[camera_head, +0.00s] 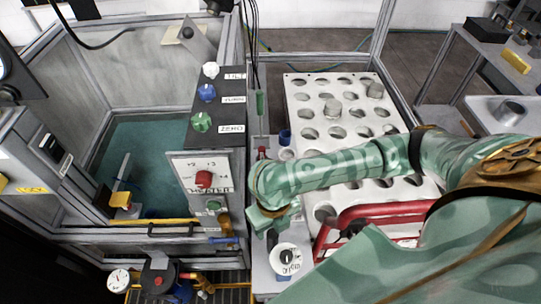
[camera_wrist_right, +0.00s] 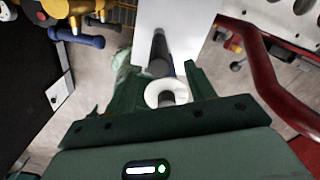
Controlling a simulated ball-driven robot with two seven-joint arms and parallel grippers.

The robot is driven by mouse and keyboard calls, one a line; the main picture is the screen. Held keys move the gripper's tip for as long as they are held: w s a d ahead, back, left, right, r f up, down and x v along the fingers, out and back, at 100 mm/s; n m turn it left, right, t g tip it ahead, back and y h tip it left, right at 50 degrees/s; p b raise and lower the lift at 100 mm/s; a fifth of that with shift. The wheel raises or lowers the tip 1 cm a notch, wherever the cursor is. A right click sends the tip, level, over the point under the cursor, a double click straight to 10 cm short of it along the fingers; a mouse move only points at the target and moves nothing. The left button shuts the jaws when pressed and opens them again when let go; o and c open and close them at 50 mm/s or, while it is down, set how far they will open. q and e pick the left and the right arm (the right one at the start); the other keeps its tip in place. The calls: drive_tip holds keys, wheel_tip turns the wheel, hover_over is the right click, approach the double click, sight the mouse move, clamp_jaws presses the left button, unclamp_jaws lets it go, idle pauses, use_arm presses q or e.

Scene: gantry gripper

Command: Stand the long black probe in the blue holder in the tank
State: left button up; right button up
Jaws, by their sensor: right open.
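My right gripper (camera_head: 272,236) is over the narrow grey bench, pointing down. In the wrist view its two dark green fingers are apart (camera_wrist_right: 160,72). A white ring-like piece (camera_wrist_right: 165,92) shows between them, with a dark cylinder (camera_wrist_right: 158,48) beyond it that may be the black probe; I cannot tell whether the fingers touch either. In the head view a white round piece with a black centre (camera_head: 287,257) stands just right of the gripper. The tank (camera_head: 140,150) with teal water is at left. I cannot make out a blue holder in it. My left gripper is out of view.
A white rack with round holes (camera_head: 310,100) lies under my right forearm. A red tubular handle (camera_head: 375,212) is right of the gripper. A control panel with knobs (camera_head: 203,180) stands between tank and bench. A green piece (camera_head: 260,103) hangs on cables above the bench.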

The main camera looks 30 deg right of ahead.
sight(273, 237)
wheel_tip(273, 237, down, 3)
drive_tip(key=shift+r+b, duration=0.2)
drive_tip(key=shift+b, duration=0.15)
wheel_tip(273, 237, down, 5)
drive_tip(key=b, duration=0.2)
drive_tip(key=shift+a+b, duration=0.1)
drive_tip(key=shift+b, duration=0.3)
drive_tip(key=shift+r, duration=0.1)
drive_tip(key=shift+c, duration=0.3)
clamp_jaws()
drive_tip(key=shift+r, duration=0.1)
